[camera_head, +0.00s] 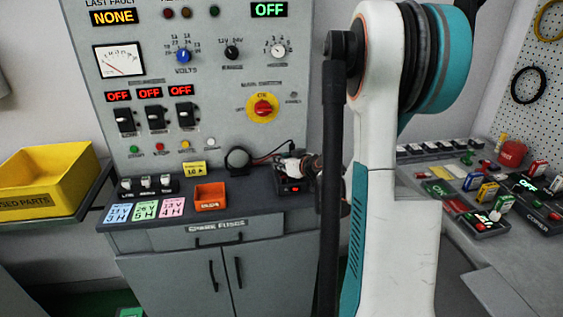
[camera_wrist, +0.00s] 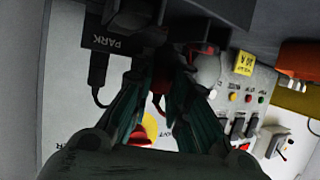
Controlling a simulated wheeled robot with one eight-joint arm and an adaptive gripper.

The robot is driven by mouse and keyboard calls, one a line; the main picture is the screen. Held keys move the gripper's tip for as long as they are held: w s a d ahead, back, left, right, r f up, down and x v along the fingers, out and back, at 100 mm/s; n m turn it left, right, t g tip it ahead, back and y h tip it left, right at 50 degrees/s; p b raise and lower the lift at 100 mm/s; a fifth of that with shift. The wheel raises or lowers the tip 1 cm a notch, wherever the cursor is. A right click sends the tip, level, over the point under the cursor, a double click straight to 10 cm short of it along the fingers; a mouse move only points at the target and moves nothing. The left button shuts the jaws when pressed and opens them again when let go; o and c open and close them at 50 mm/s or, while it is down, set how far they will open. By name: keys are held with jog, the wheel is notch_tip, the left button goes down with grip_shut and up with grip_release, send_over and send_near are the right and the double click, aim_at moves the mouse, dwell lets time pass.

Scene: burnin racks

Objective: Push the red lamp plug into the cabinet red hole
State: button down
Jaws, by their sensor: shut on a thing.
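My gripper (camera_wrist: 168,68) is shut on what looks like the red lamp plug, beside the dark PARK block (camera_wrist: 112,41) in the wrist view. Only a little red shows around the fingertips; most of the plug is hidden. In the head view my gripper (camera_head: 304,166) is small and partly behind my arm, at the PARK block (camera_head: 294,187) on the right end of the cabinet ledge. A dark cord runs from there to the panel. The cabinet red hole (camera_head: 159,148) is in the row of coloured holes low on the panel; it also shows in the wrist view (camera_wrist: 248,98).
An orange bin (camera_head: 209,197), coloured cards (camera_head: 146,210) and a yellow note (camera_head: 194,169) are on the ledge. A dark round knob (camera_head: 237,160) stands between my gripper and the holes. A yellow parts bin (camera_head: 45,181) is at left. A crowded bench (camera_head: 470,198) is at right.

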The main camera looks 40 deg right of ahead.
jog(key=shift+f, duration=0.6)
dwell(0.7)
jog(key=c, duration=1.5)
grip_release()
jog(key=shift+o, duration=0.2)
jog(key=o, duration=0.4)
jog(key=shift+r+p, duration=1.95)
jog(key=shift+r, duration=0.85)
